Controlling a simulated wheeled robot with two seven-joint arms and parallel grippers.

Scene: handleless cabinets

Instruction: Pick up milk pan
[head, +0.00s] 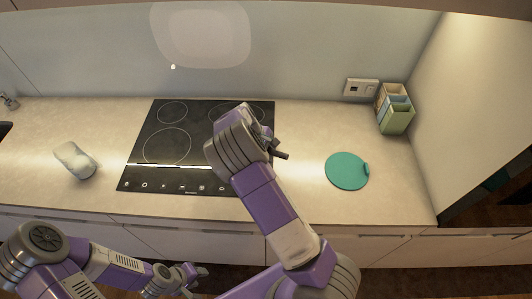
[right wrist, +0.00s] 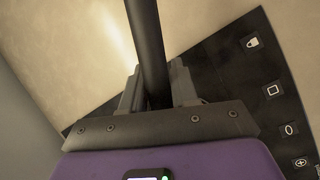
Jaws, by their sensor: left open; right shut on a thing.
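A dark, rod-like handle (right wrist: 145,30), apparently the milk pan's, runs up between the fingers of my right gripper (right wrist: 156,88) in the right wrist view. The gripper is shut on it. In the head view a short dark end of it (head: 280,154) shows beside my right wrist, over the right edge of the cooktop (head: 150,178). The pan's body is not seen in either view; my right arm hides that area in the head view. My left gripper (head: 196,275) is open and empty, low in front of the counter.
A teal round board (head: 346,171) lies on the counter right of the cooktop. Green and blue containers (head: 396,112) stand at the back right by the wall. A whitish glass-like object (head: 75,160) is left of the cooktop. The counter between cooktop and board is clear.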

